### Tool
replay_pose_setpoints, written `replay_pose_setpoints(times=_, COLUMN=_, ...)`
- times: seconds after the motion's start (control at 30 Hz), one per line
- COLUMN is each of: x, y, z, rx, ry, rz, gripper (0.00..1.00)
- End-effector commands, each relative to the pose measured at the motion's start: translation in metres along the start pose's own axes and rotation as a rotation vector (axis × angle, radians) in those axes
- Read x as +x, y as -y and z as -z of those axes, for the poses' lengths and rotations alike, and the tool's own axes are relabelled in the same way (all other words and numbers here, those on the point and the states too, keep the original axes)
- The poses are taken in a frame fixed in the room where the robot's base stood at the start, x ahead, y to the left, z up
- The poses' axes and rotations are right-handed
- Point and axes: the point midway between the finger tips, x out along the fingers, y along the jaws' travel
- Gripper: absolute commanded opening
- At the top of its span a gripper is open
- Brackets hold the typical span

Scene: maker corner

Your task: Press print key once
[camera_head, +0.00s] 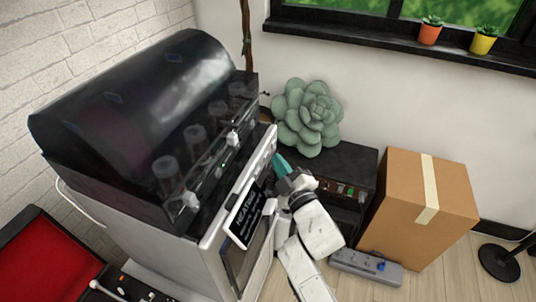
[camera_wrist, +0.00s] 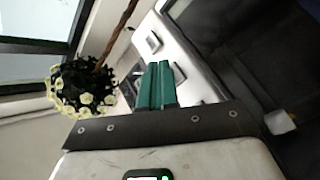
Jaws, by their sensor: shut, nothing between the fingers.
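A large machine with a dark, rounded cover (camera_head: 135,85) and a white front fills the left of the head view. Small controls line the white strip (camera_head: 262,155) along its upper front edge; none shows a readable print label. My gripper (camera_head: 281,164), with teal fingers, is shut and empty, close to the right end of this strip.
A black sign (camera_head: 247,215) hangs on the machine's front. A grey-green succulent (camera_head: 307,117) stands behind my gripper on a black cabinet (camera_head: 350,160). A cardboard box (camera_head: 415,205) and grey power strip (camera_head: 366,268) are to the right. A red-lined case (camera_head: 45,262) lies lower left.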

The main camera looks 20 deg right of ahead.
Motion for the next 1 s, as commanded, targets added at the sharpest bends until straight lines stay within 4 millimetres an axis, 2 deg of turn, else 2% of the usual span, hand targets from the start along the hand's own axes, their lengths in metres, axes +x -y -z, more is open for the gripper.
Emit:
replay_pose_setpoints(times=0.47, x=-0.005, y=-0.006, z=-0.002, rx=0.001, ry=0.002, rz=0.001, gripper=0.0)
replay_pose_setpoints(times=1.0, x=-0.028, y=-0.025, z=-0.019, rx=0.001, ry=0.004, rz=0.0, gripper=0.0)
